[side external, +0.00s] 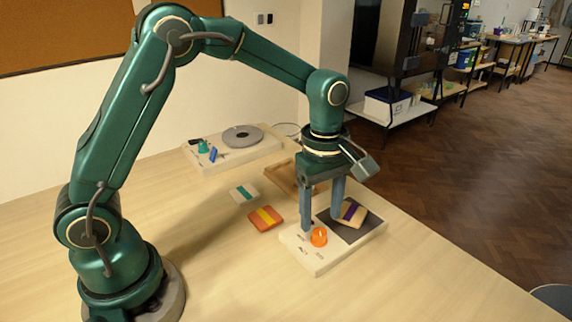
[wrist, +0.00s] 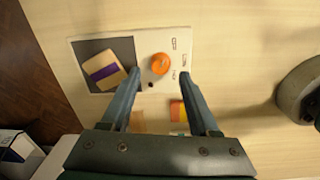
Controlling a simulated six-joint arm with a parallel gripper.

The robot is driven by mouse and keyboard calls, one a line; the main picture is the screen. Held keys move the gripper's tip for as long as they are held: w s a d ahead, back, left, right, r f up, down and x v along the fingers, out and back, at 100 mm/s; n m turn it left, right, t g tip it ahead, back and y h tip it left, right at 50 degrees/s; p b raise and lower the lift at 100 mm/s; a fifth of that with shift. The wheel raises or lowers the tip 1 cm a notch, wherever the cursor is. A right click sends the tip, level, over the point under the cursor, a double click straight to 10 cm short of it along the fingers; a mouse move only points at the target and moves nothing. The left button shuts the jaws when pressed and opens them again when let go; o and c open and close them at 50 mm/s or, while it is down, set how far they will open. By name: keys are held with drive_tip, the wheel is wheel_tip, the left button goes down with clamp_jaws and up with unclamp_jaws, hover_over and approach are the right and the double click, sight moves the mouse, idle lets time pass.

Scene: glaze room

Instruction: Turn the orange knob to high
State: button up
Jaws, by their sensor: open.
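The orange knob (side external: 319,236) is on a pale panel (side external: 314,262) with small dark marks around it, too small to read. A faint pale mark shows on the knob's top; I cannot tell where it points. In the wrist view the knob (wrist: 160,63) shows between and slightly beyond my fingertips. My gripper (side external: 322,217) is open and points down over the panel, one finger to each side of the knob, apart from it and holding nothing. The fingers also show in the wrist view (wrist: 160,73). Their height above the panel is unclear.
On the panel's dark plate (side external: 364,234) lies a tan block with a purple stripe (wrist: 104,72), close to one finger. An orange block with a yellow stripe (side external: 265,218), a white-and-green block (side external: 244,193) and a wooden tray (side external: 281,177) lie behind. Another panel (side external: 205,165) carries a grey disc.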

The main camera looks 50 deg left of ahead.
sight(320, 231)
drive_tip(key=shift+f, duration=1.9)
clamp_jaws()
